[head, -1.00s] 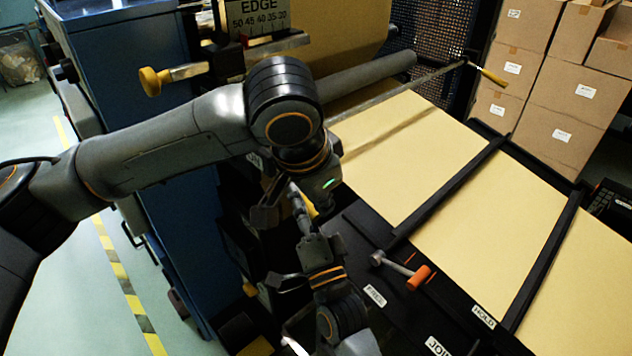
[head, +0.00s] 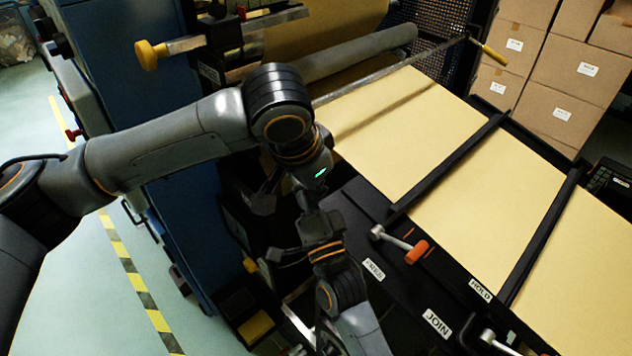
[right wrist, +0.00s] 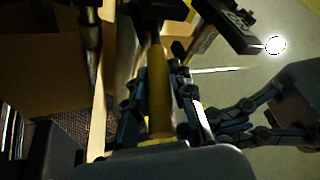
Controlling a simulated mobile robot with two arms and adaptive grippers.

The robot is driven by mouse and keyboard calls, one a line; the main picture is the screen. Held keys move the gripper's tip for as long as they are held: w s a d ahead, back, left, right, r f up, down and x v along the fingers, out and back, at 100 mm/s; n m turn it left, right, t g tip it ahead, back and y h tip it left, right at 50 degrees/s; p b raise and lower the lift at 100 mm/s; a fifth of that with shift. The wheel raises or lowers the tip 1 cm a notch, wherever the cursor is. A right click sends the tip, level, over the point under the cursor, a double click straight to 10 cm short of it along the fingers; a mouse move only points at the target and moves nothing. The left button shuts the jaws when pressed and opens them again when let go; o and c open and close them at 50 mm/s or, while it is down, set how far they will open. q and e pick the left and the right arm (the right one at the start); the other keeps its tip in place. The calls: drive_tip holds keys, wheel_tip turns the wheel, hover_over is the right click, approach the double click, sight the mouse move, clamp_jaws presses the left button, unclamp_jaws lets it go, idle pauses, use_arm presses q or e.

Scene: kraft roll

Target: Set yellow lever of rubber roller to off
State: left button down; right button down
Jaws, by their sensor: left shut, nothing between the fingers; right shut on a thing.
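The yellow lever (right wrist: 158,90) shows in the right wrist view as an upright yellow handle between the fingers of my right gripper (right wrist: 160,105), which is shut on it. In the head view my right gripper (head: 316,222) is just below the left wrist, at the machine's near side, and the lever is hidden behind my arms. My left gripper (head: 268,195) is shut and empty, close beside the right one and partly hidden in shadow. The grey rubber roller (head: 355,55) lies across the machine behind my left arm. The lever's off mark is not visible.
A yellow knob (head: 148,54) sticks out at upper left. An orange-handled lever (head: 416,252) stands by the labelled front edge. A yellow-handled bar (head: 494,54) is at the far side. Kraft paper (head: 400,125) covers the bed. Cartons (head: 570,70) stand at back right. Floor is free at left.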

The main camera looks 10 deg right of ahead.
drive_tip(key=c, duration=1.2)
unclamp_jaws()
drive_tip(key=shift+r, duration=0.35)
use_arm(q)
drive_tip(key=shift+w+f, duration=0.1)
drive_tip(key=shift+f, duration=0.3)
use_arm(e)
drive_tip(key=shift+o, duration=0.2)
drive_tip(key=shift+f, duration=0.1)
use_arm(q)
drive_tip(key=shift+r, duration=0.15)
